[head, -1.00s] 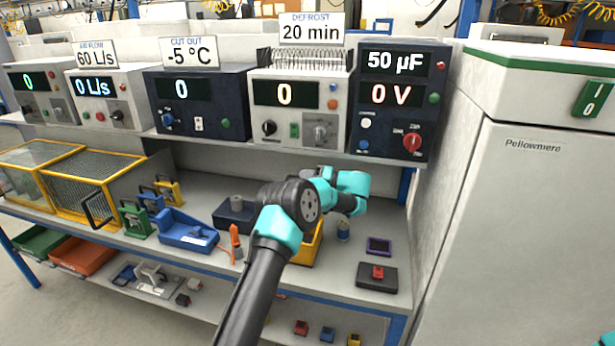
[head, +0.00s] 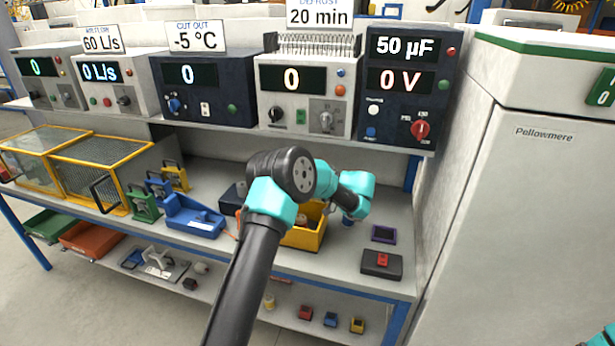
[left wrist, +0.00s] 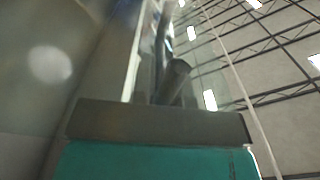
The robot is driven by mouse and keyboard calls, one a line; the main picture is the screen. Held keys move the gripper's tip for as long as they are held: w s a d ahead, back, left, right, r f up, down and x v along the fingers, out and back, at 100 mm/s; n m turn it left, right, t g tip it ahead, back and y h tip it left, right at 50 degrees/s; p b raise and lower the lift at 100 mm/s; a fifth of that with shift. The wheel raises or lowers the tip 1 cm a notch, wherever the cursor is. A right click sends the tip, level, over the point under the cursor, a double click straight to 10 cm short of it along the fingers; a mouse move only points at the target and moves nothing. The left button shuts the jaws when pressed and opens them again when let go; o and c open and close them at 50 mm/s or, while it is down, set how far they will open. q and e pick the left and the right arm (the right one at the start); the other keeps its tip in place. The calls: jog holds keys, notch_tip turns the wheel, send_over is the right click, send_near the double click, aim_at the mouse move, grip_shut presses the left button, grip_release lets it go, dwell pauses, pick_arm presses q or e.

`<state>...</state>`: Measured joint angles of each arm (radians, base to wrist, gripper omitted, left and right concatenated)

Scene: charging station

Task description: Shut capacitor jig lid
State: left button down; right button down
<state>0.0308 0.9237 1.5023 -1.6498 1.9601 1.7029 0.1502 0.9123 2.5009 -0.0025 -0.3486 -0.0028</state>
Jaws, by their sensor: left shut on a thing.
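My left arm reaches over the bench, and its wrist (head: 355,192) points down at the shelf just right of a yellow open box (head: 318,240). The jaws are hidden behind the wrist in the head view. In the left wrist view my left gripper (left wrist: 160,122) is close up and shut on a clear, thin panel (left wrist: 150,50), which looks like the jig lid. A dark rod (left wrist: 174,82) stands beside the panel. The jig body cannot be made out clearly. A small blue part (head: 348,220) shows under the wrist.
The capacitor tester (head: 402,85), reading 50 µF and 0 V, stands on the upper shelf above the wrist. A purple-rimmed pad (head: 384,234) and a black box with a red top (head: 381,264) lie to the right. A blue tray (head: 193,217) lies left.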

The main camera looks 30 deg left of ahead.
pick_arm(q)
jog(key=shift+f, duration=0.15)
jog(key=c, duration=1.2)
grip_release()
jog(key=shift+o, duration=0.2)
